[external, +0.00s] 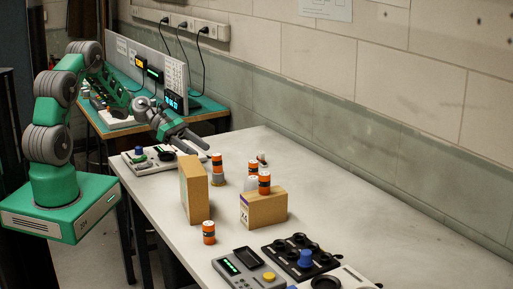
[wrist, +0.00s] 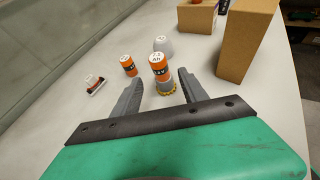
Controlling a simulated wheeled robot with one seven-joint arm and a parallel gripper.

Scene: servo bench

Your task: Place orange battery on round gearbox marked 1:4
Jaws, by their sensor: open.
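My gripper (external: 199,148) is open. In the wrist view its fingers (wrist: 160,77) are spread to either side of an orange battery (wrist: 158,66), not touching it. In the external view the same battery (external: 217,160) and gearbox (external: 217,179) are just beyond my fingertips. The 1:4 marking is not readable.
A tall cardboard box (external: 193,192) and the low box (external: 264,210) stand mid-bench. A white dome (wrist: 162,45) and a small red-and-white part (wrist: 96,85) are near the gearbox. Control panels (external: 248,271) fill the front end.

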